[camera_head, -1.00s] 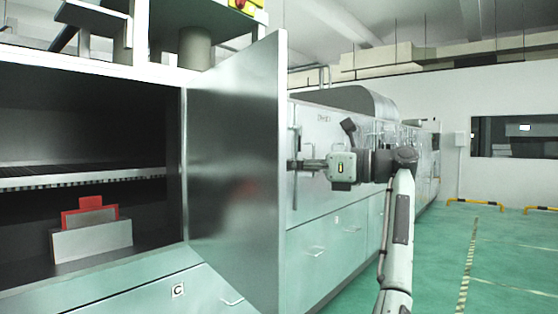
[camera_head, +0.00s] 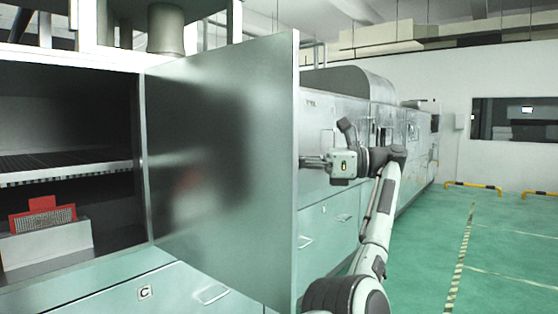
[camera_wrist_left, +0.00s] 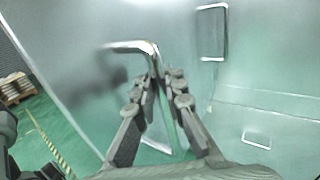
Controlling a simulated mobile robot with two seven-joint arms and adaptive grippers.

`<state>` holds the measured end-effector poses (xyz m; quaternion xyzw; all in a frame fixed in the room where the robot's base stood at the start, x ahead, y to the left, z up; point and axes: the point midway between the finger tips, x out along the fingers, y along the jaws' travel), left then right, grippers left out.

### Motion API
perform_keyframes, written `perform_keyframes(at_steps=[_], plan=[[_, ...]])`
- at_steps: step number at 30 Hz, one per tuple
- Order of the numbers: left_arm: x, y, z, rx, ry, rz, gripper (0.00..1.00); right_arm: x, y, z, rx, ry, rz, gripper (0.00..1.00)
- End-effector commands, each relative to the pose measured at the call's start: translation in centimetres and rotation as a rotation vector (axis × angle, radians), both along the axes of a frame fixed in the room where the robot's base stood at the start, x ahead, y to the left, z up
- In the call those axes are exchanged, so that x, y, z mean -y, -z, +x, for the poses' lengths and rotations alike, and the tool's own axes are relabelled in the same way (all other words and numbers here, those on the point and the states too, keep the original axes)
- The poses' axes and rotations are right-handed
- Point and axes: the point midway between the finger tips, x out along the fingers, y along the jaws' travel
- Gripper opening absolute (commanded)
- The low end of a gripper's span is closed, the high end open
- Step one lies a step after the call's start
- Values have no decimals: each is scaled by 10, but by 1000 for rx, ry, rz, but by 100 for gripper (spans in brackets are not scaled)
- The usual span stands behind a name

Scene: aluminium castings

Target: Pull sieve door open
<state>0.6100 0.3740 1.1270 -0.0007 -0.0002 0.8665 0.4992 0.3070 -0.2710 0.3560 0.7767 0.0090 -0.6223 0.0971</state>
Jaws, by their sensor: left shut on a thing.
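The sieve door (camera_head: 215,170) is a flat grey metal panel. It stands swung open, hinged at the right side of the dark sieve chamber. Its silver bent handle (camera_wrist_left: 135,46) shows in the left wrist view. My left gripper (camera_wrist_left: 160,82) is shut on this handle, with the fingers on either side of the bar. In the head view my left gripper (camera_head: 314,162) is at the outer side of the door, just past its free edge. That edge hides the handle and the fingertips there. My right gripper is in neither view.
Inside the chamber, a red piece (camera_head: 45,214) sits on a pale block (camera_head: 45,243) below a grated shelf (camera_head: 65,167). A long machine row (camera_head: 330,215) stands behind the door. Green floor (camera_head: 450,240) is clear at the right.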

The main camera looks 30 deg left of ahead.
Motion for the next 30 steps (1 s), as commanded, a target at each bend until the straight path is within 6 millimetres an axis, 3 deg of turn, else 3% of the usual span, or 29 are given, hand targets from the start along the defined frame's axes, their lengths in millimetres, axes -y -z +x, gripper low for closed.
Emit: perform_keyframes(at_steps=[7, 9, 14, 23, 30], plan=[[4, 2, 1, -2, 3, -5, 0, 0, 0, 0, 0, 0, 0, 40], [4, 2, 1, -2, 3, -5, 15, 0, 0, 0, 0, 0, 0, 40], [3, 1, 0, -2, 2, -3, 32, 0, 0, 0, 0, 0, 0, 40], [1, -2, 0, 1, 1, -2, 32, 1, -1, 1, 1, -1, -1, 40], [1, -38, 0, 4, 1, -1, 32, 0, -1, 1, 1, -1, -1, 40]])
